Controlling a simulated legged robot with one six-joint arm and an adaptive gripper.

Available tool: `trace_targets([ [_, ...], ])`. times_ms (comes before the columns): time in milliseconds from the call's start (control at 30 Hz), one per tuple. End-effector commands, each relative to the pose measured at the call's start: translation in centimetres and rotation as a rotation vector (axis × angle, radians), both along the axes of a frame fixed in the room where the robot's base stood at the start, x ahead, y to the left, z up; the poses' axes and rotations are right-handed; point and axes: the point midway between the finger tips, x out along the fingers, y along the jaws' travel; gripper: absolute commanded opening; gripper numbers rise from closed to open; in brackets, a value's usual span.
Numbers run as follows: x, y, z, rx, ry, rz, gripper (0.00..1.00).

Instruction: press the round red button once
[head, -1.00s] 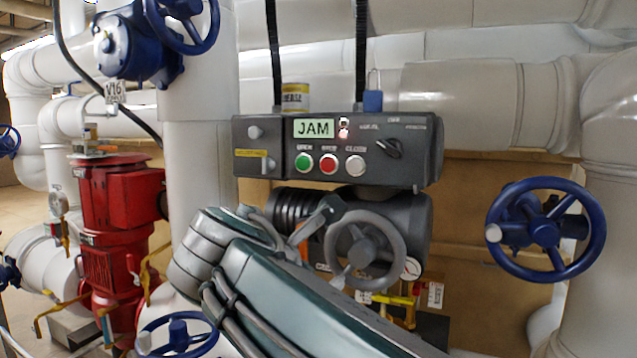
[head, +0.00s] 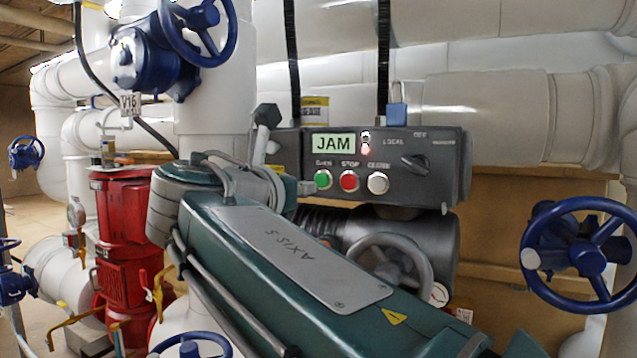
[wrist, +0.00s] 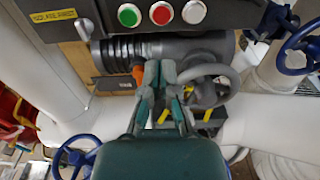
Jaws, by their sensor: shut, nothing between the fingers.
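The round red button (head: 349,181) sits on the front of a dark grey control box (head: 436,190), between a green button (head: 323,179) and a white button (head: 378,183). The red button also shows at the top of the wrist view (wrist: 161,13), with green to its left and white to its right. My gripper (wrist: 159,68) is shut and empty. Its fingertips appear just below the red button in the wrist view, and I see no contact with it. In the head view my arm hides the box's left end, and the gripper is mostly hidden behind the wrist.
The box has a lit JAM display (head: 333,143) and a dark selector knob (head: 415,161). A grey handwheel (head: 392,262) stands below it. A blue handwheel (head: 583,256) is at the right, and a red actuator (head: 123,262) at the left. White pipes run behind.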

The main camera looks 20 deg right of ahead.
Motion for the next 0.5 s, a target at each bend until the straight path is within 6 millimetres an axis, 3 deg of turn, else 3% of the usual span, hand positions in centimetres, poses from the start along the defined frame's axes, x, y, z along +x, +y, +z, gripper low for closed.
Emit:
trace_targets([
  [500, 5.5, -7.2, -0.5, 0.001, 0.001, -0.005, 0.00],
])
